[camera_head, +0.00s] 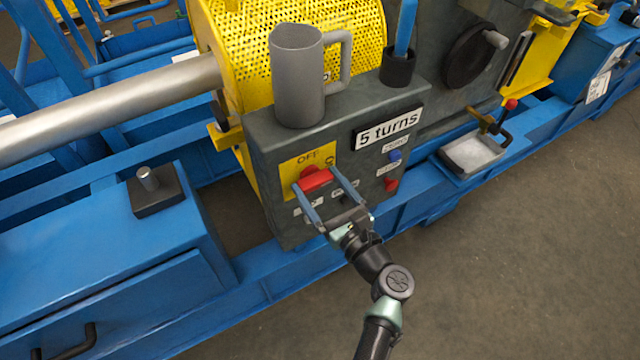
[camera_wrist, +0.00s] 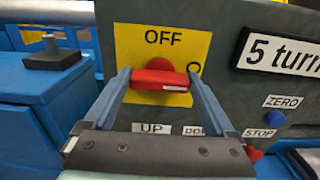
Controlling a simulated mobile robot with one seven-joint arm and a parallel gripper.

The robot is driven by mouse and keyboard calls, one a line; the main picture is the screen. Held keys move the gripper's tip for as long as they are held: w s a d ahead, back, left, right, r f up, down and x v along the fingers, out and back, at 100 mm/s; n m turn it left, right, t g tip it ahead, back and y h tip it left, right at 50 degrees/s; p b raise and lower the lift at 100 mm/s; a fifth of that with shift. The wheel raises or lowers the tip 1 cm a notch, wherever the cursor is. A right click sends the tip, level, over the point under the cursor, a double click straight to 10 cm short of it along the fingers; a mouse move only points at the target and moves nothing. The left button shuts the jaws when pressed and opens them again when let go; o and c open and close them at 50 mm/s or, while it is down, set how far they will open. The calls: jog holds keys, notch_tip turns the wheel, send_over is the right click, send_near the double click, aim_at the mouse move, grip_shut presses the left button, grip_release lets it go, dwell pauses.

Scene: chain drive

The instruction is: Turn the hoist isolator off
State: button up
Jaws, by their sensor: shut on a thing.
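The hoist isolator is a red handle (camera_head: 315,180) on a yellow plate (camera_head: 300,163) marked OFF, on the front of a grey control box (camera_head: 275,150). In the wrist view the red handle (camera_wrist: 160,79) lies crosswise, roughly level, below the word OFF, with a white mark at its right end. My gripper (camera_head: 318,183) is at the handle, one finger at each end of it; the fingers also show in the wrist view (camera_wrist: 160,80). It is shut on the handle. Part of the plate's lettering at the right is hidden or cut by my finger.
The box carries UP and DOWN labels below the plate, a blue ZERO button (camera_head: 394,155), a red STOP button (camera_head: 391,185) and a "5 turns" sign (camera_head: 388,129). A grey mug (camera_head: 298,85) and a dark cup (camera_head: 397,68) stand on top. A metal tray (camera_head: 472,154) is at right.

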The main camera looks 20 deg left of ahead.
jog(key=shift+f+n, duration=0.1)
jog(key=shift+n, duration=0.2)
jog(key=shift+c, duration=0.3)
jog(key=n+b, duration=0.2)
jog(key=n, duration=0.1)
jog(key=shift+s+f, duration=0.1)
jog(key=n+b, duration=0.3)
jog(key=n, duration=0.2)
jog(key=shift+a+f+n+b, duration=0.1)
jog(key=shift+f+n+b, duration=0.05)
jog(key=shift+n+b, duration=0.25)
jog(key=n+b, duration=0.3)
jog(key=n, duration=0.2)
jog(key=shift+s+f+b, duration=0.1)
jog(key=shift+b, duration=0.3)
jog(key=shift+n+b, duration=1.15)
jog(key=shift+n, duration=0.55)
jog(key=o, duration=1.1)
jog(key=shift+c, duration=0.2)
jog(key=p+v, duration=0.2)
jog(key=v, duration=1.1)
